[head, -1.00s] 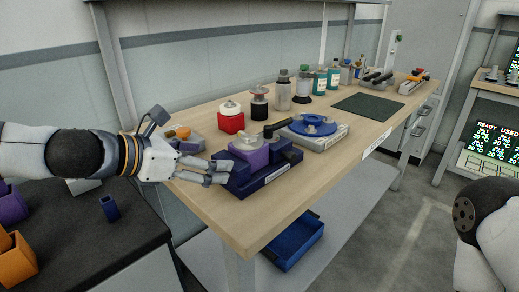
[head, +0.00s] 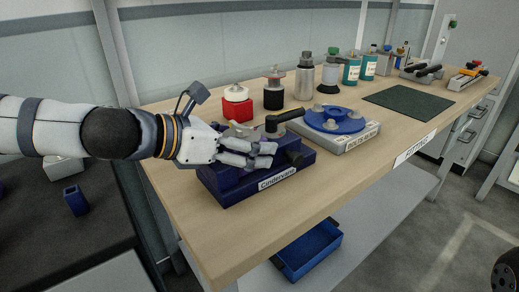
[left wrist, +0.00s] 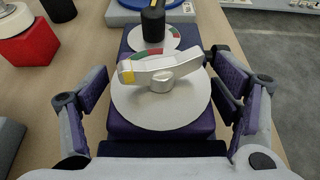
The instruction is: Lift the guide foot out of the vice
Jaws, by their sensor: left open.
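The dark blue vice (head: 238,192), with a nameplate on its front, stands at the near left of the wooden bench. In the left wrist view a pale disc (left wrist: 135,108) with a metal knob and a bent, yellow-tipped lever (left wrist: 145,69) sits on a purple block (left wrist: 118,130); I take this for the guide foot, seated in the vice. Behind it is a smaller dial with a black handle (left wrist: 153,24). My left gripper (head: 262,153) is open over the vice, its fingers on either side of the disc. It hides most of the block in the head view.
A red block (head: 237,109) and a black piece (head: 273,99) stand just behind the vice. A blue round fixture on a grey base (head: 352,137) is to the right, with bottles (head: 304,82) behind. A blue bin (head: 310,250) sits on the shelf below.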

